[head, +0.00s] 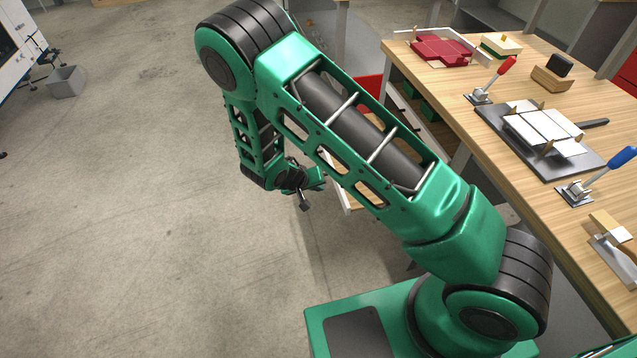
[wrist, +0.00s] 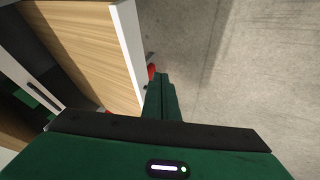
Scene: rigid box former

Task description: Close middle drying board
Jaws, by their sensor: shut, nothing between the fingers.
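A pulled-out drying board with a light wood top and white front edge (wrist: 128,50) fills the upper left of the wrist view. In the head view, part of a wood board (head: 358,199) juts from under the bench, mostly hidden behind my arm. I cannot tell for certain that it is the middle one. My gripper (wrist: 160,95) is shut and empty, just outside the white front edge, near its lower end; I cannot tell whether it touches. In the head view my gripper (head: 308,192) is low, left of the board.
The workbench (head: 500,165) at right carries a red tray, toggle clamps with red (head: 506,65) and blue (head: 621,158) handles, and a dark plate with white pieces (head: 540,128). A grey bin (head: 66,82) stands far left. The concrete floor on the left is clear.

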